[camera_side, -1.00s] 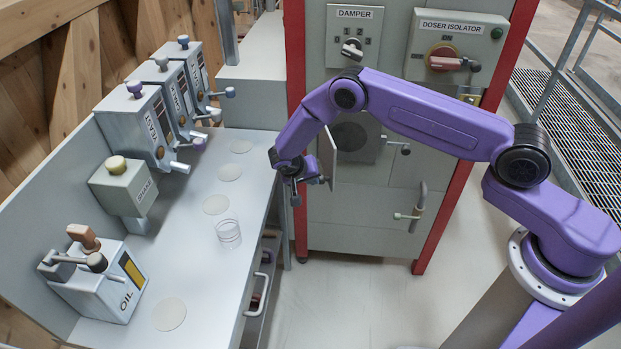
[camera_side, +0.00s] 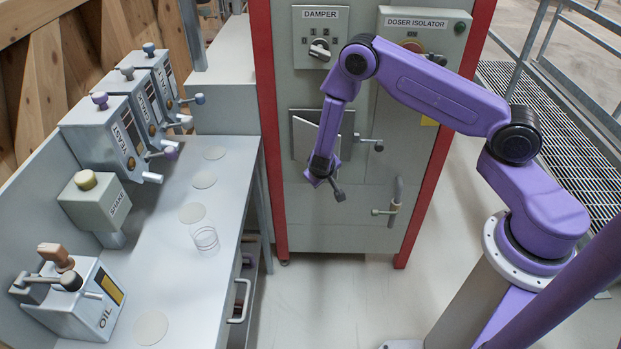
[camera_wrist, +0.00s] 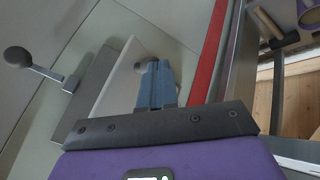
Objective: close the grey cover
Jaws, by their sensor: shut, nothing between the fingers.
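The grey cover (camera_side: 303,138) is a flat square plate on the front of the grey cabinet. It stands partly swung out, at an angle to the recess behind it, and hides the round opening. My gripper (camera_side: 338,192) is shut and empty, low in front of the cover; my forearm hides part of the plate. In the wrist view the shut fingers (camera_wrist: 160,85) lie in front of the pale cover (camera_wrist: 122,80). I cannot tell whether they touch it. A small lever (camera_side: 372,143) sticks out right of the cover; its ball end (camera_wrist: 19,57) shows in the wrist view.
The damper panel (camera_side: 320,38) and doser isolator (camera_side: 425,40) are above. A door handle (camera_side: 394,203) is below right. A bench (camera_side: 175,270) with dispensers and a clear cup (camera_side: 205,238) stands left. Floor before the cabinet is clear.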

